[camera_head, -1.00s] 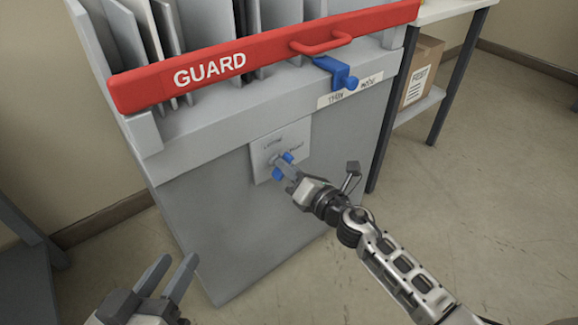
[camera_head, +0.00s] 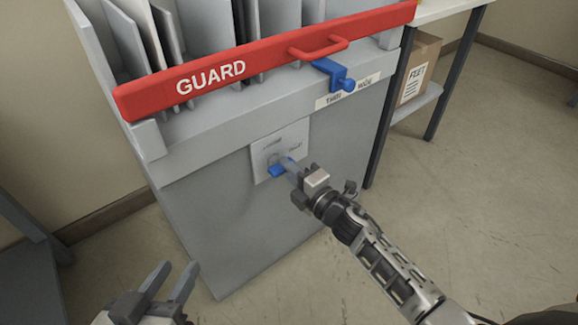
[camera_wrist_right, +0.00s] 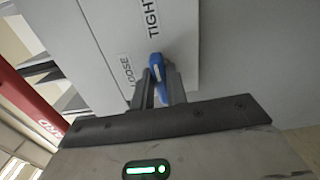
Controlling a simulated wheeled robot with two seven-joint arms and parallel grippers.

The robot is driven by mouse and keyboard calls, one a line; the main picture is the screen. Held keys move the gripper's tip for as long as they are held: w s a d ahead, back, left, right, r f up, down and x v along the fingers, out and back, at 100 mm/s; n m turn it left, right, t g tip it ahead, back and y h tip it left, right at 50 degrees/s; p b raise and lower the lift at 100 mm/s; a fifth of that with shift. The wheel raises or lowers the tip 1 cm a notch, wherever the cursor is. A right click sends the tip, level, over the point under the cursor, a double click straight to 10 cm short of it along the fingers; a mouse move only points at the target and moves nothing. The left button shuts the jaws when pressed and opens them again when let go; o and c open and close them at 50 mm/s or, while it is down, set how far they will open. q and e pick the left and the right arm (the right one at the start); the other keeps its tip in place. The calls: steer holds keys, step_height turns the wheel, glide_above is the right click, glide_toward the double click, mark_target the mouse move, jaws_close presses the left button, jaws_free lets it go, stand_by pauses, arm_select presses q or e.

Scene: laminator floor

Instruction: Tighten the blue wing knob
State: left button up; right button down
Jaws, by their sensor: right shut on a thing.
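The blue wing knob (camera_head: 277,170) sits on a pale plate (camera_head: 296,137) on the front of the grey machine. My right gripper (camera_head: 286,168) is shut on the knob, with its fingers on either side of it. In the right wrist view the blue knob (camera_wrist_right: 157,68) shows between the gripper fingers (camera_wrist_right: 165,85), beside the labels LOOSE and TIGHT. The fingers hide part of the knob. My left gripper (camera_head: 170,280) is open and empty at the bottom left, away from the machine.
A red GUARD bar (camera_head: 265,62) with a handle crosses the machine's top, before upright grey panels. A blue clamp-like part (camera_head: 335,76) sticks out above a label strip. A side table holds a cardboard box (camera_head: 417,68) on its shelf. The floor at right is clear.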

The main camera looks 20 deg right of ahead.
arm_select(q)
steer(key=shift+a, duration=0.1)
arm_select(e)
steer(key=shift+m, duration=0.3)
steer(key=c, duration=1.4)
jaws_free()
arm_select(q)
steer(key=shift+r, duration=0.1)
